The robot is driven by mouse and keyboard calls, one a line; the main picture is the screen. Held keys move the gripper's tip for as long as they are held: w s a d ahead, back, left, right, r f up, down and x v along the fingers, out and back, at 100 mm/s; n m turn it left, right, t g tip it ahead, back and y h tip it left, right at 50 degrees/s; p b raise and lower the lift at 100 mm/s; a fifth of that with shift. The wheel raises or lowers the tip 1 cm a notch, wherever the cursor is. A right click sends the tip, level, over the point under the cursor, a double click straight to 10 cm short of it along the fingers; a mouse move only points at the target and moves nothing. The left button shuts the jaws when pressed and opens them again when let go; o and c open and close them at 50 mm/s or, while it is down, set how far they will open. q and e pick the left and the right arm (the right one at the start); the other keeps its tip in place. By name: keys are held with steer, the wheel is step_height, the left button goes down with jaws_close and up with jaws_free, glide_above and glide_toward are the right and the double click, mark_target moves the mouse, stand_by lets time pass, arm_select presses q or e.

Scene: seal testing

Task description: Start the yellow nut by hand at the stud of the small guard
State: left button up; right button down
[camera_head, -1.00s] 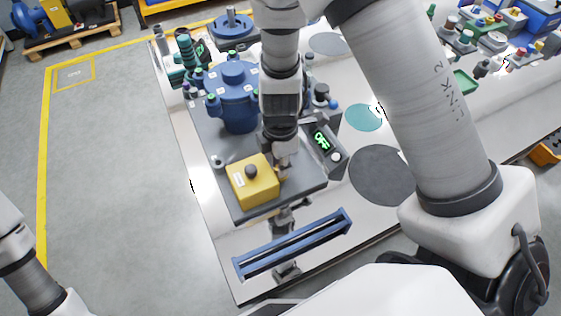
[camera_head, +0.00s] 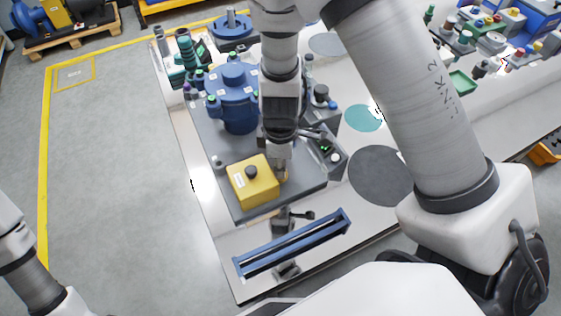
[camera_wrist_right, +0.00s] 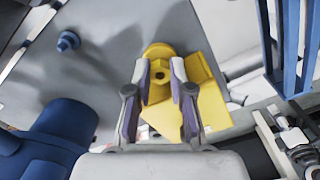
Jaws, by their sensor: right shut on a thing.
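The small guard is a yellow box (camera_head: 240,190) with a dark knob on top, at the front of the grey plate (camera_head: 220,170). My right gripper (camera_head: 282,174) points down just right of it. In the right wrist view its two fingertips (camera_wrist_right: 160,77) are shut on the yellow nut (camera_wrist_right: 158,52), which shows a dark hole in its middle. Part of the yellow guard (camera_wrist_right: 206,92) shows beside and below the nut there. The stud is hidden, so I cannot tell whether the nut is engaged on it. My left gripper is outside the view.
A blue vessel (camera_head: 238,112) stands behind the guard. A dark box with a small display (camera_head: 327,158) is right of my right gripper. A blue slotted rail (camera_head: 292,246) lies in front. A dark round mat (camera_head: 380,176) lies clear on the right.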

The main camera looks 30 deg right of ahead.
steer(key=shift+s+f+m, duration=0.1)
steer(key=shift+s+m, duration=0.05)
steer(key=shift+m, duration=0.95)
steer(key=shift+m+p, duration=0.3)
steer(key=shift+m, duration=0.6)
steer(key=c, duration=1)
jaws_free()
steer(key=shift+d, duration=0.1)
steer(key=shift+c, duration=0.2)
steer(key=shift+o, duration=0.5)
steer(key=shift+d, duration=0.1)
